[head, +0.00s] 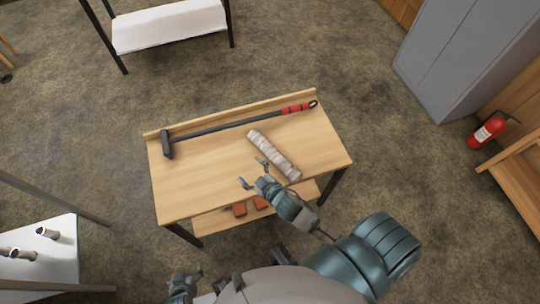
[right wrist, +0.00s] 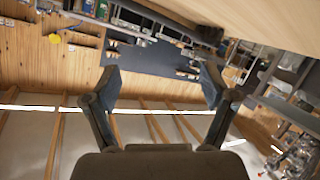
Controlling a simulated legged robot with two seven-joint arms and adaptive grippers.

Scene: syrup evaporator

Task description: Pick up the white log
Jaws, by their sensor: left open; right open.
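The white log (head: 274,155) is a pale, bark-textured stick lying on the wooden table (head: 190,190), at its right half and slanting down to the right. My right gripper (head: 253,173) is open and empty, just left of the log's middle in the head view and apart from it in the picture. In the right wrist view the open fingers of my right gripper (right wrist: 163,88) have nothing between them, and the log is not seen there. My left gripper (head: 190,275) is low at the bottom of the head view, open and clear of the table.
A sledgehammer (head: 235,124) with a red-banded grip lies along the table's raised back edge. Orange-brown blocks (head: 240,209) sit on the lower shelf. A grey cabinet (head: 465,50) and a fire extinguisher (head: 485,132) stand to the right. Floor around the table is clear.

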